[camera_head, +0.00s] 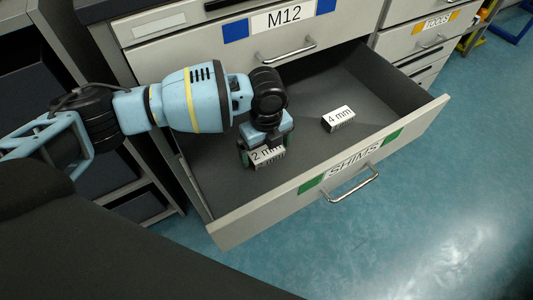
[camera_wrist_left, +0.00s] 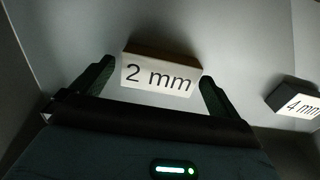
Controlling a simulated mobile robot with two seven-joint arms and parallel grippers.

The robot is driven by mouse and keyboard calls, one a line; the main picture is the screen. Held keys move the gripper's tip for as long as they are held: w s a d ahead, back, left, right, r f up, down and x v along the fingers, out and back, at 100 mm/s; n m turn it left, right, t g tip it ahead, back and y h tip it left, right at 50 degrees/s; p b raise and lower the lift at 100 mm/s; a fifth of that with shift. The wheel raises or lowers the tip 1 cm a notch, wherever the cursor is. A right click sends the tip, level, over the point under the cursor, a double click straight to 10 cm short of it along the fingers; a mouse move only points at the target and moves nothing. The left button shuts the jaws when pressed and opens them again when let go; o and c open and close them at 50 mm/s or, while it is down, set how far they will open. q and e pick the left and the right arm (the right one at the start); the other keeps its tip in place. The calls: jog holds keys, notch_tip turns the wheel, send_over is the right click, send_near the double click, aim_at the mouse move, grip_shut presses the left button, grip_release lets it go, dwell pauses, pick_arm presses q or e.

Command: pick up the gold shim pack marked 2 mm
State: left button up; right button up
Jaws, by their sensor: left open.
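The shim pack marked 2 mm (camera_head: 267,155) lies in the open drawer labelled SHIMS, in its left part. In the left wrist view the same pack (camera_wrist_left: 158,78) shows a white labelled face and a brown-gold top. My left gripper (camera_head: 262,150) is down in the drawer, right at this pack. In the left wrist view its two dark fingers (camera_wrist_left: 158,82) are open, one on each side of the pack. A narrow gap shows beside the left finger; whether the right finger touches is unclear. My right gripper is not in view.
A shim pack marked 4 mm (camera_head: 338,118) lies farther right in the drawer, apart from the gripper; it also shows in the left wrist view (camera_wrist_left: 298,100). The drawer front (camera_head: 330,182) has a handle (camera_head: 354,188). A shut M12 drawer (camera_head: 270,38) is above. Drawer floor between the packs is bare.

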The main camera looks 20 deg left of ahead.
aim_at(266, 151)
pick_arm(q)
jog(key=shift+f, duration=0.4)
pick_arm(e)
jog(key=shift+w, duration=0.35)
pick_arm(q)
jog(key=c, duration=1.1)
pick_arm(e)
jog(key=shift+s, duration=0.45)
pick_arm(q)
notch_tip(266, 151, up, 9)
jog(key=shift+f+p, duration=0.15)
jog(key=shift+p, duration=0.75)
jog(key=shift+r, duration=0.75)
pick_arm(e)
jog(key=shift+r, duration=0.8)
